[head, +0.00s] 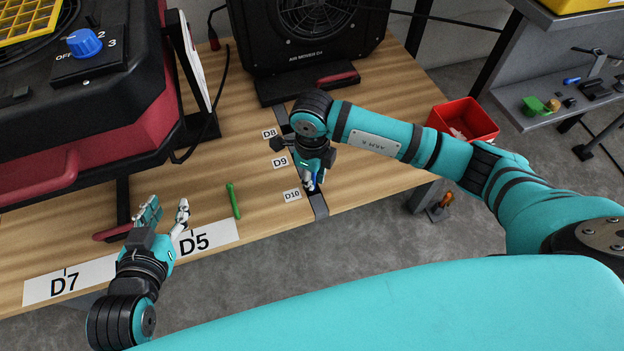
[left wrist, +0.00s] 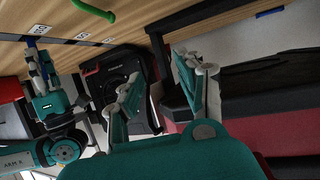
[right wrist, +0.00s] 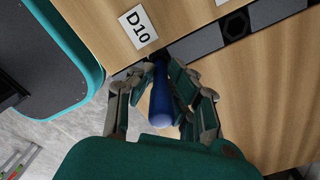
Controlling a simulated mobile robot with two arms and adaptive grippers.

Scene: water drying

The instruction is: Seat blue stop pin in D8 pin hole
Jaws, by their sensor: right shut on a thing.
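My right gripper (head: 312,184) is shut on the blue stop pin (right wrist: 160,104), over the dark strip (head: 320,207) near the D10 label (head: 292,195). A bit of blue also shows between its fingers in the left wrist view (left wrist: 46,70). I cannot tell whether the pin's far end touches the strip. The D8 label (head: 269,133) lies farther back along the strip; its hole is not discernible, with my right wrist close by. A hexagonal opening (right wrist: 237,25) shows in the strip beyond the pin. My left gripper (head: 167,210) is open and empty above the table's front left.
A green pin (head: 233,200) lies on the table between my grippers. The D9 label (head: 280,162) sits between D8 and D10. A black air mover (head: 310,35) stands behind the strip, a red-black machine (head: 80,110) at left, and a red bin (head: 464,119) at right.

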